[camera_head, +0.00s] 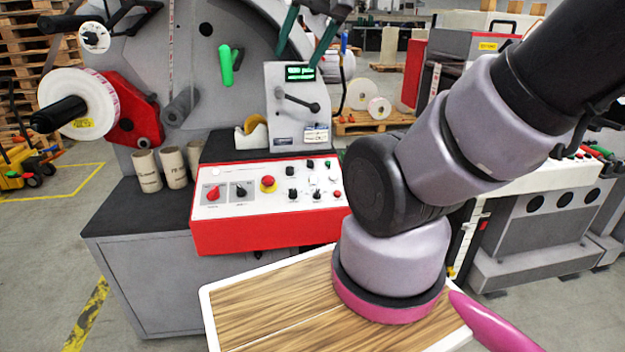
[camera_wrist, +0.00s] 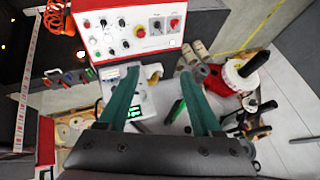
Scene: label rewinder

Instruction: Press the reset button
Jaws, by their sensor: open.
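A red control box with a white top panel (camera_head: 225,207) holds several buttons and knobs; their labels are too small to read, so I cannot tell which is the reset button. A mushroom button (camera_head: 268,183) with a red cap and yellow collar is mid-panel. A small red button (camera_head: 337,194) is at the right end, and a white button (camera_head: 215,171) at the upper left. My gripper (camera_head: 297,60) shows two green fingers, spread and empty, above and behind the panel, near the grey display unit (camera_head: 283,90). In the wrist view the fingers (camera_wrist: 158,72) are apart, with the panel (camera_wrist: 115,50) beyond them.
The grey unit has a lit green display (camera_head: 300,73) and a black lever (camera_head: 298,102). A green handle (camera_head: 225,65), a white label roll (camera_head: 85,103) and cardboard cores (camera_head: 147,171) are to the left. My arm fills the right side.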

